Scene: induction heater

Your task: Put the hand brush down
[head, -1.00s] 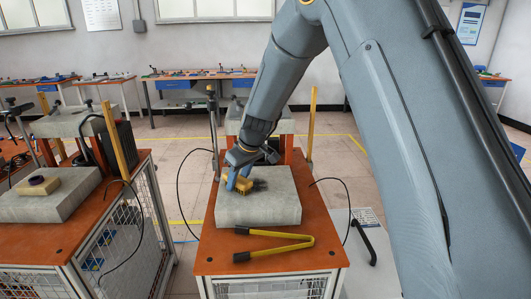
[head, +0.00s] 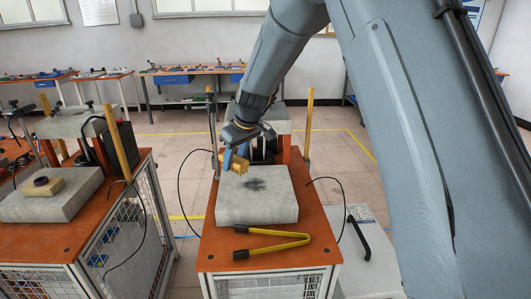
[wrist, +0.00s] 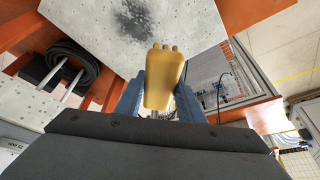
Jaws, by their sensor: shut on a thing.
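The hand brush (head: 238,164) is yellow and sits between the blue fingers of my gripper (head: 232,158), which is shut on it. In the head view it appears over the far left part of the grey block (head: 257,208), seemingly raised above it. The wrist view shows the brush (wrist: 165,75) upright in the picture between both fingers, with several rounded knobs at its far end. Its bristles cannot be made out. A dark smudge (head: 256,185) marks the block's top.
Yellow-handled tongs (head: 275,243) lie on the orange table (head: 222,258) in front of the block. Yellow posts (head: 308,120) and a rear raised slab stand behind.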

